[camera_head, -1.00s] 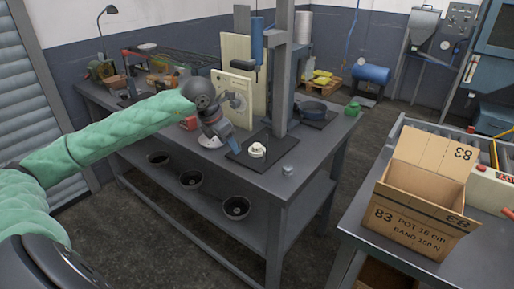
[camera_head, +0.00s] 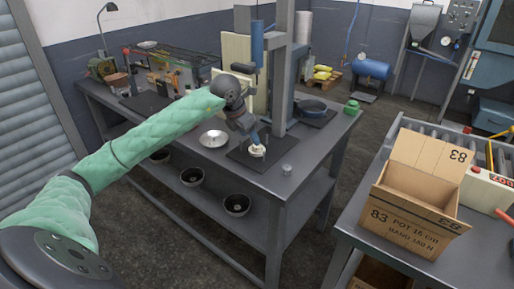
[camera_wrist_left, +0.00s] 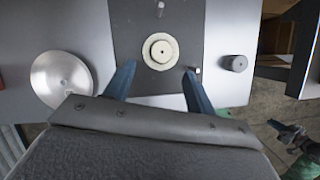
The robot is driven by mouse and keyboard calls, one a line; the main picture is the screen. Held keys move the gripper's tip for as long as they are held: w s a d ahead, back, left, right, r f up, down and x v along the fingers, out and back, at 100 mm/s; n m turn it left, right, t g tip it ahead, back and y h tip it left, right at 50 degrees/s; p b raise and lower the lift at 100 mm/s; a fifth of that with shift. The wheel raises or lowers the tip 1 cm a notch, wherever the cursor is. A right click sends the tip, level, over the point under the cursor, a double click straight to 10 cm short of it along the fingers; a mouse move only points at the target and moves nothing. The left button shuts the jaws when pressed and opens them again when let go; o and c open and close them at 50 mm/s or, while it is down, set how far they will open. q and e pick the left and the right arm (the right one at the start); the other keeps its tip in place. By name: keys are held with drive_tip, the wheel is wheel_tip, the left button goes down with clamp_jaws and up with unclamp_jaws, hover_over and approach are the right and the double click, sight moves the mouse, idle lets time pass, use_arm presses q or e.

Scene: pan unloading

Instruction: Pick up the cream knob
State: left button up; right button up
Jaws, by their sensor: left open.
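The cream knob (camera_head: 257,151) is a round, pale piece standing on a dark plate (camera_head: 240,155) at the front of the workbench. In the left wrist view the knob (camera_wrist_left: 160,51) shows from above as a cream ring with a central stud. My left gripper (camera_head: 254,137) is open and empty, pointing down close over the knob. In the left wrist view its fingertips (camera_wrist_left: 159,69) lie to either side of the knob's line, with the knob just beyond them. What seems to be my right gripper (camera_wrist_left: 281,131) shows small at the lower right; its jaws are unclear.
A silvery disc (camera_head: 213,139) lies left of the plate, and a small grey cylinder (camera_head: 287,169) stands to its right. A grey press column (camera_head: 283,75) rises behind the knob. An open cardboard box (camera_head: 415,205) stands on the right table. Dark pans (camera_head: 237,204) sit on the lower shelf.

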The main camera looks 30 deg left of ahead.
sight(257, 148)
use_arm(q)
drive_tip(key=shift+w+d+r, duration=0.1)
drive_tip(key=shift+w+d, duration=0.1)
drive_tip(key=shift+w, duration=0.15)
drive_tip(key=p+x, duration=0.1)
drive_tip(key=x, duration=0.3)
drive_tip(key=shift+f, duration=0.3)
drive_tip(key=shift+w+f, duration=0.15)
drive_tip(key=shift+f, duration=0.1)
use_arm(e)
drive_tip(key=shift+s+d+r+g+h, duration=0.2)
drive_tip(key=shift+s+d+r, duration=0.1)
drive_tip(key=shift+d+r, duration=0.35)
drive_tip(key=shift+s+d+r+g+h, duration=0.1)
drive_tip(key=shift+s+d+r+h, duration=0.15)
drive_tip(key=shift+d+r, duration=0.35)
use_arm(q)
drive_tip(key=shift+c, duration=0.2)
drive_tip(key=c, duration=1)
use_arm(e)
drive_tip(key=shift+a, duration=0.15)
